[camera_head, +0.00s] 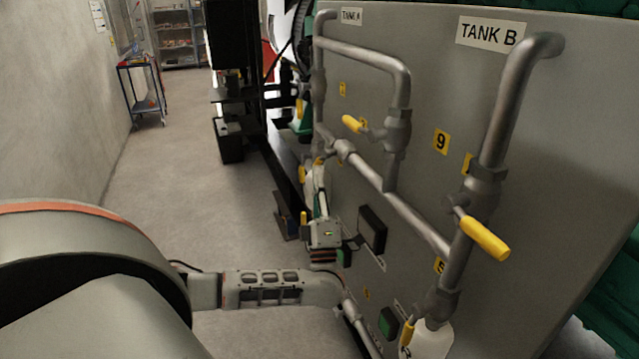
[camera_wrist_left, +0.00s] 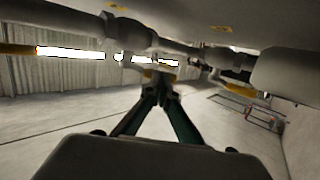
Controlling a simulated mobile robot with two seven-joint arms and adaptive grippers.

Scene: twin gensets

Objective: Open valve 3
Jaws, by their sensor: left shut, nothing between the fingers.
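Grey pipes with yellow-handled valves run over a grey panel. I cannot read a number 3 on any label, so I cannot tell surely which valve is valve 3. My left gripper (camera_head: 319,172) is at the panel's left edge, small and partly hidden, close to the lower left pipe junction. In the left wrist view its dark fingers (camera_wrist_left: 160,76) meet at their tips, shut and empty, just under a grey pipe (camera_wrist_left: 132,34). A small yellow piece (camera_wrist_left: 158,62) shows at the tips; I cannot tell whether they touch it. My right gripper is not in view.
Yellow handles stick out at the upper middle valve (camera_head: 352,124) and the right valve (camera_head: 485,238). Labels read TANK B (camera_head: 491,34) and 9 (camera_head: 441,141). Dark machinery stands behind the panel's left edge. The floor (camera_head: 185,150) to the left is clear up to a cart (camera_head: 140,90).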

